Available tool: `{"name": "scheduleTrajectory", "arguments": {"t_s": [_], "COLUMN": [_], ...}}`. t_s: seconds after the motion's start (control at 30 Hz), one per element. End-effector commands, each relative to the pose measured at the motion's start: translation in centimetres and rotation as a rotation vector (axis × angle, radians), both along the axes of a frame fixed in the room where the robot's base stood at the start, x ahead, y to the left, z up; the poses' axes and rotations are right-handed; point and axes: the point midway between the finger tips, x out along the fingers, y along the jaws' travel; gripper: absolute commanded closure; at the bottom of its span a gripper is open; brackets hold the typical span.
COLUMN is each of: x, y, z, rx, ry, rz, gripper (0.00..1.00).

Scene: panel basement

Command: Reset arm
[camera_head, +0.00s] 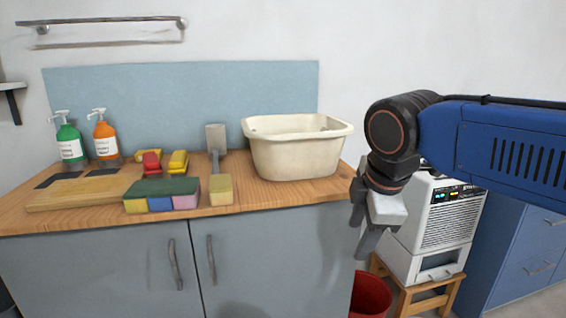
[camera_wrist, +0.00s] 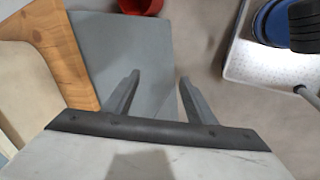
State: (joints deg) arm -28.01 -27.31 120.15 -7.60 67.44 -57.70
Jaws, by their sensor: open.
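My blue arm reaches in from the right in the head view. My gripper (camera_head: 366,222) hangs at the right end of the counter, pointing down. In the wrist view my gripper (camera_wrist: 157,88) is open, its two grey fingers apart with nothing between them. Below the fingers are a grey cabinet side and the floor. The wooden counter (camera_wrist: 52,45) is to the left in the wrist view.
The wooden counter (camera_head: 300,192) holds a cream basin (camera_head: 298,155), several sponges (camera_head: 160,202), and green (camera_head: 70,146) and orange (camera_head: 105,140) pump bottles. A red bucket (camera_head: 370,297) stands on the floor. A white machine (camera_head: 440,225) sits on a wooden stool (camera_head: 430,292).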

Motion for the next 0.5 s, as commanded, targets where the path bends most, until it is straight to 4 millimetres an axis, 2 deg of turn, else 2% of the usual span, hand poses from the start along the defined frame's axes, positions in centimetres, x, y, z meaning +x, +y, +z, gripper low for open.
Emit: {"name": "scheduleTrajectory", "arguments": {"t_s": [0.03,0.2,0.5], "x": [-0.7,-2.8,-7.5], "y": [-1.7,-5.9,-11.5], "z": [-1.0,-4.6,-11.2], "rx": [0.034,0.159,0.385], "ry": [0.003,0.011,0.009], "rz": [-0.103,-0.448,-1.046], "gripper": [0.49,0.49,0.49]}}
